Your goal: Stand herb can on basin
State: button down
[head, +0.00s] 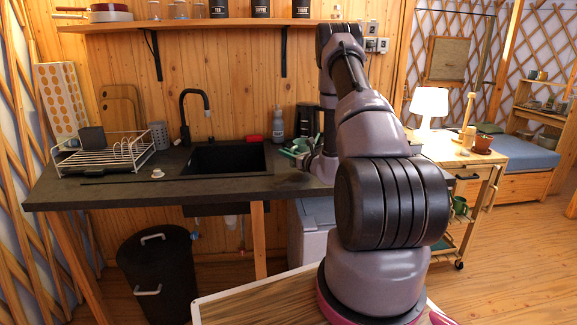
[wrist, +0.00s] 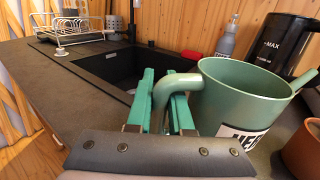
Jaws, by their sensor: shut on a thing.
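The herb can (wrist: 240,92) is a green can with a white, partly cut-off label and a curved handle, in the right of the wrist view. My gripper (wrist: 160,100) has green fingers on both sides of that handle and is shut on it. The can looks upright; I cannot tell whether its base touches the counter. In the head view my gripper (head: 300,148) is at the right end of the basin, with my arm covering much of the area. The basin (head: 226,158) is a black sink set in the counter; it also shows in the wrist view (wrist: 108,68), left of the can.
The dark counter (head: 110,190) is mostly bare at the front left. A dish rack (head: 105,152) stands at left and a black tap (head: 185,115) behind the basin. A grey bottle (wrist: 228,42), a black kettle (wrist: 280,45) and a terracotta pot (wrist: 303,148) are close to the can.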

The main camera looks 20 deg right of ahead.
jog(key=shift+f, duration=2.25)
jog(key=shift+f, duration=0.15)
jog(key=c, duration=0.8)
grip_release()
